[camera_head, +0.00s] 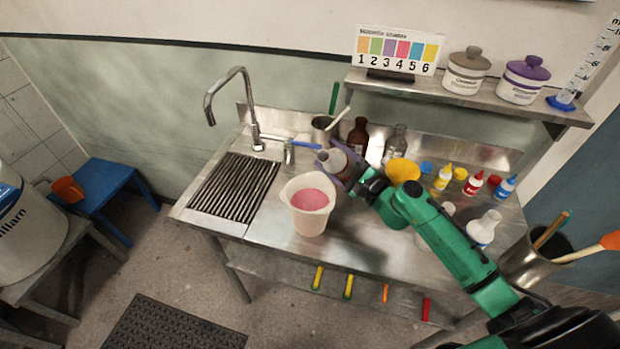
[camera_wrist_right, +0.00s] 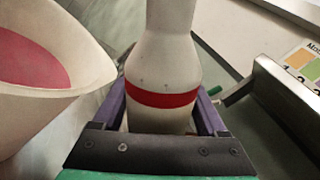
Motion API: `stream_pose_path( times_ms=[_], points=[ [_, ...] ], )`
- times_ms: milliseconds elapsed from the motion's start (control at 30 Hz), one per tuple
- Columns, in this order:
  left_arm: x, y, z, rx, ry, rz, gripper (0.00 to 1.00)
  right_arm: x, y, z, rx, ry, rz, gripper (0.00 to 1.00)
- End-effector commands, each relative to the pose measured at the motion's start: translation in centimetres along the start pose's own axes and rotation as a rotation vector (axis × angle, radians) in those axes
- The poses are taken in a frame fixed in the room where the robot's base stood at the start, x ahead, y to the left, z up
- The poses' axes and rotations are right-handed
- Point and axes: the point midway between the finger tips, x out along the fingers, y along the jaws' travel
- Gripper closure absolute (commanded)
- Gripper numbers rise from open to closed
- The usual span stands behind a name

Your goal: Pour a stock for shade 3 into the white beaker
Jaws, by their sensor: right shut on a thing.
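The white beaker (camera_head: 305,222) stands on the steel worktop right of the draining grooves, with pink liquid inside. It also shows at the left of the right wrist view (camera_wrist_right: 35,120). My right gripper (camera_head: 350,180) is shut on a white bottle with a red band (camera_wrist_right: 163,65). In the head view the bottle (camera_head: 333,160) is held just behind and right of the beaker and looks tilted; I see no stream from it. The shade card (camera_head: 397,50) stands on the shelf, and its number 3 is purple. My left gripper is not in view.
Behind the gripper stand a brown bottle (camera_head: 358,136) and a grey glass bottle (camera_head: 394,143). A yellow funnel (camera_head: 403,171) and small dropper bottles (camera_head: 443,177) are to the right. A white flask (camera_head: 484,228) stands near my forearm. The tap (camera_head: 246,105) rises at the left.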

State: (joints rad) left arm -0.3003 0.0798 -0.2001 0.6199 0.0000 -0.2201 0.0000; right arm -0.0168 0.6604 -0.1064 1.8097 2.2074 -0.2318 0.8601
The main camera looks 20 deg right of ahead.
Motion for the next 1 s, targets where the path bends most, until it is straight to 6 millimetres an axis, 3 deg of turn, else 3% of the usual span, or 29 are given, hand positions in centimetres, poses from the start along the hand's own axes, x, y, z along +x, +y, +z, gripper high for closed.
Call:
stream_pose_path(
  times_ms=[33, 233, 400, 500, 567, 767, 867, 967, 1000],
  points=[
    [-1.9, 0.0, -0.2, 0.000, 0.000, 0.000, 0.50, 0.2, -1.2, 1.2, 0.020, 0.003, -0.002, 0.99],
    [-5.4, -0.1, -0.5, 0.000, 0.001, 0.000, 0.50, 0.4, -2.5, 3.0, 0.118, 0.017, -0.002, 0.99],
    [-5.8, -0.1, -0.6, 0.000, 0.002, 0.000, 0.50, 0.1, -0.6, -0.2, 0.437, 0.065, -0.001, 0.99],
    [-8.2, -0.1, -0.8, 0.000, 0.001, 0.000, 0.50, 0.2, -1.1, -0.1, 0.598, 0.087, 0.000, 0.99],
    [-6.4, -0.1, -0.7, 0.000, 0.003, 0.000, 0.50, 0.0, 0.5, -1.8, 0.639, 0.094, 0.000, 0.99],
    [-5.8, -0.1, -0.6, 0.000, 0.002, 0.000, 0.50, -0.2, 1.7, -3.2, 0.738, 0.107, 0.002, 0.99],
    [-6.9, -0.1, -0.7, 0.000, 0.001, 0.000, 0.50, -0.1, 1.1, -2.5, 0.755, 0.108, 0.001, 0.99],
    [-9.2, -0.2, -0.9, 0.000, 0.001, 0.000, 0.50, 0.1, -0.5, -0.9, 0.757, 0.108, 0.002, 0.99],
    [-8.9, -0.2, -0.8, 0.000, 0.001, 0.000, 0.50, 0.1, -0.7, -0.7, 0.753, 0.108, 0.004, 0.99]
  ],
)
